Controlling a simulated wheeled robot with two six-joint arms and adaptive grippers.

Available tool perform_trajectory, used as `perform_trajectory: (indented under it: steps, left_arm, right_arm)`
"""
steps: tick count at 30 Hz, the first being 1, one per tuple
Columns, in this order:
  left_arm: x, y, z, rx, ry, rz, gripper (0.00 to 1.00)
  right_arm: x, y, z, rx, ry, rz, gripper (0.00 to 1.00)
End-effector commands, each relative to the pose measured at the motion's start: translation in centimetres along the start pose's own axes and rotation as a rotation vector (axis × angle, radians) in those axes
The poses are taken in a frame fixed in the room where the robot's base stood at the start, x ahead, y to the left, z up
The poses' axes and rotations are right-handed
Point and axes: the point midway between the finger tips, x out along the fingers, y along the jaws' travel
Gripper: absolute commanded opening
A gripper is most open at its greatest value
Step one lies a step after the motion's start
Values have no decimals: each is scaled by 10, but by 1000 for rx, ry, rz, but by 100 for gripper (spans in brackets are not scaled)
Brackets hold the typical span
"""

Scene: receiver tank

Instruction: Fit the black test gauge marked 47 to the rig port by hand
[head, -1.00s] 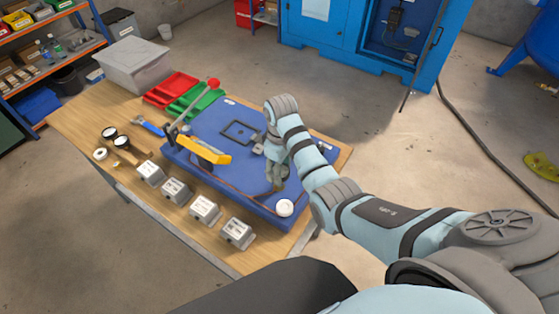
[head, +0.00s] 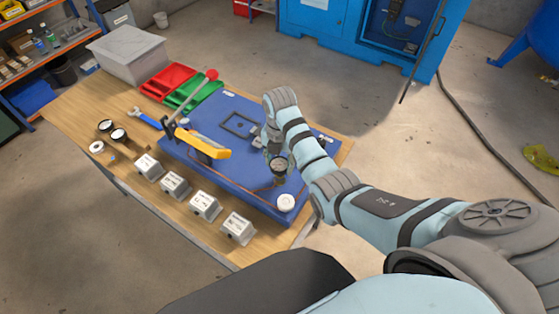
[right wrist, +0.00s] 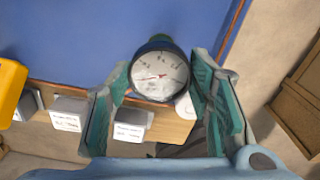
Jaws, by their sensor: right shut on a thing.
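My right gripper (head: 277,160) is over the right part of the blue rig board (head: 215,115). It is shut on a black-rimmed gauge (head: 279,165). In the right wrist view the gauge (right wrist: 160,76) sits between the teal finger pads, its white dial and red needle facing the camera. Any 47 on it is too small to read. A green part shows just behind its upper edge; I cannot tell whether the gauge touches a port. The rig port is not clearly visible. My left gripper is not in view.
Two more black gauges (head: 119,135) lie at the table's left beside a white roll (head: 97,147). Several grey labelled blocks (head: 206,206) line the front edge. A yellow lever (head: 202,143), a white round piece (head: 286,202), and red (head: 167,82) and green (head: 193,92) trays are nearby.

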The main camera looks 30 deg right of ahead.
Motion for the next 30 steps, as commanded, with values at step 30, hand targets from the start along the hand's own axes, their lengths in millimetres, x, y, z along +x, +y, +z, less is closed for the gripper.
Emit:
perform_trajectory:
  steps: [30]
  left_arm:
    - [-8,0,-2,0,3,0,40]
  right_arm:
    - [0,0,1,-305,0,0,0]
